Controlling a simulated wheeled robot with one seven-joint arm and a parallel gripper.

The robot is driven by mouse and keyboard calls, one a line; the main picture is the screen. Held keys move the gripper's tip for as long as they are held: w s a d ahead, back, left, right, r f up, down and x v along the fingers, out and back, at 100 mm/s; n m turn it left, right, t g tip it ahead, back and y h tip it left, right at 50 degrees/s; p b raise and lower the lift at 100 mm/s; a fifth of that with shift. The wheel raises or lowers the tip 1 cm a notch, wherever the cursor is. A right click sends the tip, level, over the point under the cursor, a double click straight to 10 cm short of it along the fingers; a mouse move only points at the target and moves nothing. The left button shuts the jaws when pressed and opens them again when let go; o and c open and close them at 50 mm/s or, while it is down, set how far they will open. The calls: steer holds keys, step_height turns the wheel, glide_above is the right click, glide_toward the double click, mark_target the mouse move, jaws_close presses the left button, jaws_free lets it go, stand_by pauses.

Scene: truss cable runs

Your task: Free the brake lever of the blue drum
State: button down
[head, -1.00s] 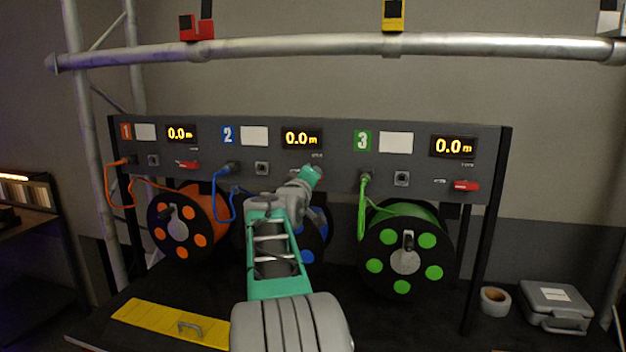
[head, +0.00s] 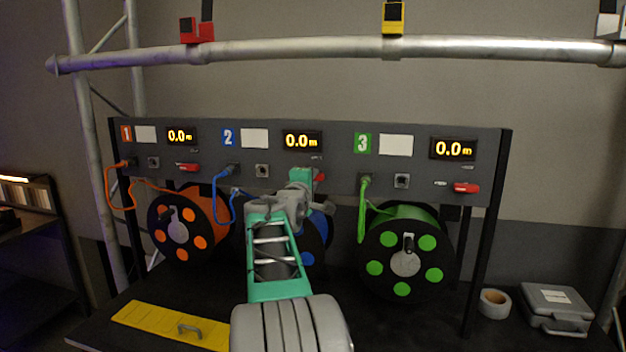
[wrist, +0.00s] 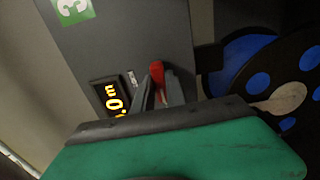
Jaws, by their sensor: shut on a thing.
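The blue drum (head: 318,230) hangs below the panel, mostly behind my arm in the head view. Its blue-spotted side also shows at the right of the wrist view (wrist: 238,62). Its red brake lever (wrist: 157,72) sits beside the 0.0 m display, and a bit of it shows in the head view (head: 320,177). My gripper (wrist: 161,92) is shut on the lever, with dark fingers on both sides. In the head view my gripper (head: 303,178) is at the panel, its fingertips hidden. The lever's exact angle is hard to tell.
The orange drum (head: 185,225) is on the left and the green drum (head: 405,262) on the right, each with a red lever above. A blue cable (head: 217,195) loops left of my gripper. A yellow cover (head: 165,322) lies on the bench front; tape (head: 494,303) and a grey case (head: 556,306) are right.

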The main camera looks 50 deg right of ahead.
stand_by(0.3)
steer(key=c, duration=1.4)
jaws_free()
steer(key=shift+o, duration=0.2)
steer(key=b+v, duration=0.2)
steer(key=v, duration=0.5)
steer(key=shift+a, duration=0.4)
steer(key=shift+s, duration=0.2)
